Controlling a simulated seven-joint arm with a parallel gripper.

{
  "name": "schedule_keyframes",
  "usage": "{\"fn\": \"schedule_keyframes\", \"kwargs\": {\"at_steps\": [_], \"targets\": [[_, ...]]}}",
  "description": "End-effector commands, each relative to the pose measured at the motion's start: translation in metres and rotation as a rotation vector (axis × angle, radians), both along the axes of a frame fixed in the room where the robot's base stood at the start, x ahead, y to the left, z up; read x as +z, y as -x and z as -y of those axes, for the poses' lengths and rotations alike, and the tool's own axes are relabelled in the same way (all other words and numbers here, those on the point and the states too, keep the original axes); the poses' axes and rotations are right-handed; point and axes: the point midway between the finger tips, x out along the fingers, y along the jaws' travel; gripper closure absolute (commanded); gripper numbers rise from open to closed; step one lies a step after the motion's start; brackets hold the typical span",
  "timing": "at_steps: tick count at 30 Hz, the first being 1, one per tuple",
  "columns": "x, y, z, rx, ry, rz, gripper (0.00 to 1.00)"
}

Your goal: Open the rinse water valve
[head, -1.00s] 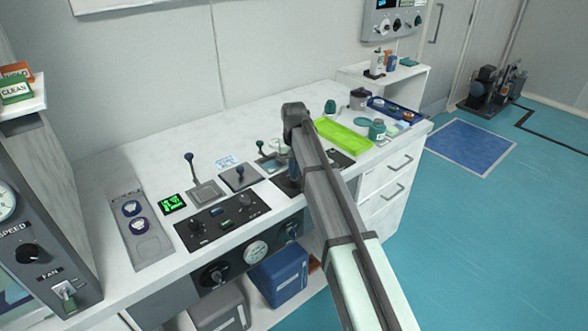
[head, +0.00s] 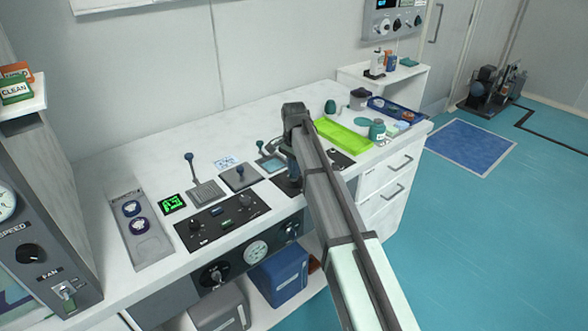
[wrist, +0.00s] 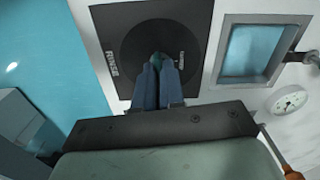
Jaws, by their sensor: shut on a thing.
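The rinse valve (wrist: 131,47) shows in the wrist view as a dark square plate with a round dark disc and light lettering that reads RINSE. In the head view my gripper (head: 291,163) is low over the bench top, largely hidden by my own arm. A dark plate (head: 285,187) shows beneath it there, partly covered.
In the wrist view a steel-rimmed basin (wrist: 252,50) and a round gauge (wrist: 289,99) lie right of the valve. In the head view a lever (head: 193,172), a black control panel (head: 218,223) and a green tray (head: 343,136) are on the bench.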

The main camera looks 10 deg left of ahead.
Motion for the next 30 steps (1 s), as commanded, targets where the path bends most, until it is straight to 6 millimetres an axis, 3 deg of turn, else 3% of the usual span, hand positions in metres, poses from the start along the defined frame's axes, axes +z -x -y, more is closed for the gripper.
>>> {"fn": "schedule_keyframes", "kwargs": {"at_steps": [9,26,27,30], "targets": [[-0.0007,0.0005,0.0001,-0.123,0.000,-0.001,1.00],[-0.0008,0.0007,0.0002,-0.151,0.000,-0.001,1.00],[-0.0008,0.0006,0.0003,-0.150,0.000,-0.001,0.88],[-0.0006,0.0005,0.0002,-0.150,0.000,-0.001,0.79]]}}
